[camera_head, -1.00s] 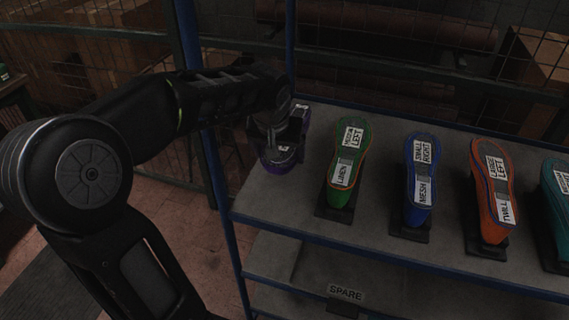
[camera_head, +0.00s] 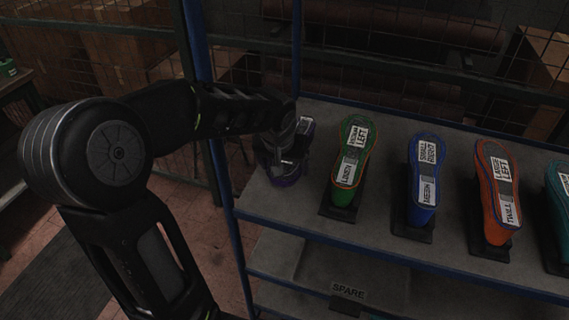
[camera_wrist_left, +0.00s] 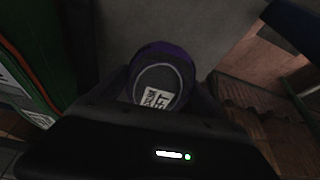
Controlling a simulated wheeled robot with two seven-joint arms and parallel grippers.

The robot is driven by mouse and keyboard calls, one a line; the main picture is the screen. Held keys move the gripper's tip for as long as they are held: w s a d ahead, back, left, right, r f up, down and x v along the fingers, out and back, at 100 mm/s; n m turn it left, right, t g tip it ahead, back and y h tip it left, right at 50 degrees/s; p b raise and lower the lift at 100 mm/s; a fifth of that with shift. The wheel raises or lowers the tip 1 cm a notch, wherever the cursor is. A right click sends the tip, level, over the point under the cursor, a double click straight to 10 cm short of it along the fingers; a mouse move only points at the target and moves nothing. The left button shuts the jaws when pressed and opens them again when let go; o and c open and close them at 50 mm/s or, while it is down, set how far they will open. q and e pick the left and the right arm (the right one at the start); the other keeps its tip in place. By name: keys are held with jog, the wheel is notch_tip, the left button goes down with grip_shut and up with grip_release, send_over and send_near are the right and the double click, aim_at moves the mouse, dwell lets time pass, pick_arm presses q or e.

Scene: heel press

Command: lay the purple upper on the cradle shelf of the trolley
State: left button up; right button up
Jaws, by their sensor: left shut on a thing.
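The purple upper (camera_head: 287,178) is at the left end of the trolley's upper shelf (camera_head: 290,207) in the head view, partly hidden by my left gripper (camera_head: 285,155). My left gripper is shut on it. In the left wrist view the upper (camera_wrist_left: 165,52) shows its purple rim and a white label between the jaws. Whether the upper touches the shelf I cannot tell. My right gripper is not in view.
A green upper (camera_head: 347,187), a blue upper (camera_head: 420,200) and an orange upper (camera_head: 491,215) stand on dark cradles along the shelf, with a teal one at the right edge. A blue post (camera_head: 214,150) rises at the left. A lower shelf bears a SPARE label (camera_head: 348,289).

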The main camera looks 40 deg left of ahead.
pick_arm(q)
jog(key=o, duration=1.4)
jog(key=shift+o, duration=0.2)
jog(key=shift+r, duration=0.1)
jog(key=shift+r, duration=0.15)
jog(key=b+v, duration=0.1)
jog(key=v, duration=1)
jog(key=shift+r+b, duration=0.3)
jog(key=shift+b, duration=0.1)
jog(key=shift+s+d+f, duration=0.1)
jog(key=shift+s, duration=0.1)
